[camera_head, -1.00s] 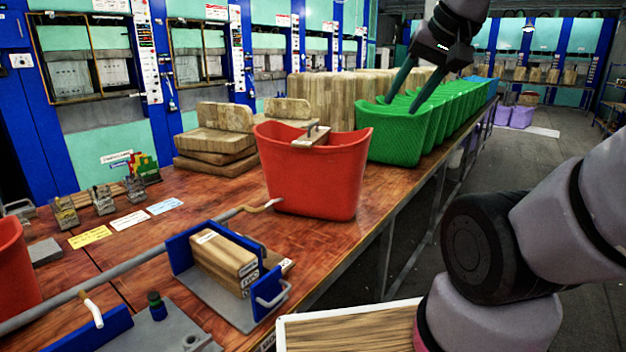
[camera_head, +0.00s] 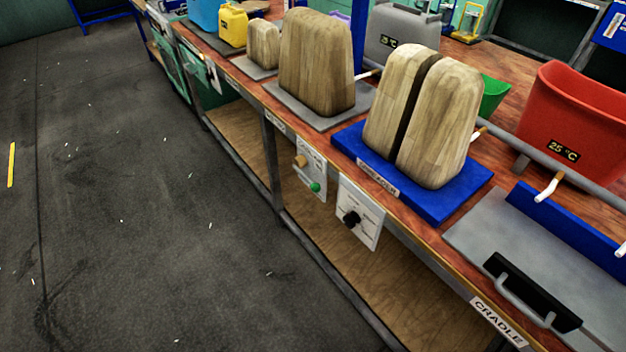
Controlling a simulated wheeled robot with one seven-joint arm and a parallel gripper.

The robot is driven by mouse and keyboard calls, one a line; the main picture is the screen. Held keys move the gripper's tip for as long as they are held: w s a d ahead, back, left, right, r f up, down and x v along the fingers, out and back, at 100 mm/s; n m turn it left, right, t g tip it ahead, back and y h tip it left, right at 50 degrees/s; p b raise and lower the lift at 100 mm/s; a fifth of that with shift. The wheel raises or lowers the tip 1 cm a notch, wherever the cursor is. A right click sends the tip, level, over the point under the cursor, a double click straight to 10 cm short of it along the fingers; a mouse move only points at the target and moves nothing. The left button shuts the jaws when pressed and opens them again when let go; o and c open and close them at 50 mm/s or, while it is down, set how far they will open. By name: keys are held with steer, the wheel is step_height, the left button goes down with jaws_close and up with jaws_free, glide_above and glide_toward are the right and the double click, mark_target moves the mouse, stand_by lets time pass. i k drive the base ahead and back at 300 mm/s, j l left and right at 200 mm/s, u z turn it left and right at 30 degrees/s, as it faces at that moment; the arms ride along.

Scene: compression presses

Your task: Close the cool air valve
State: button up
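A grey pipe runs along the back of the bench, with small lever handles on it. One white-tipped handle (camera_head: 548,187) hangs in front of the red bucket (camera_head: 580,115), and a second white-tipped handle (camera_head: 622,250) is cut by the right edge. A tan handle (camera_head: 480,133) shows behind the wooden blocks, and a pale one (camera_head: 368,74) shows farther left. No readable label marks which of them is the cool air valve. My gripper is out of view.
A split wooden form (camera_head: 440,115) stands on a blue base (camera_head: 440,207) on the bench; another wooden block (camera_head: 317,62) stands left of it. A grey cradle plate (camera_head: 490,235) with a black handle is at right. Open dark floor (camera_head: 130,200) lies left.

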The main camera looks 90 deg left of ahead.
mark_target(315, 186)
steer(key=u, duration=3.35)
steer(key=i+j+u, duration=0.15)
steer(key=i, duration=0.15)
steer(key=i+j+u, duration=0.15)
steer(key=i, duration=0.2)
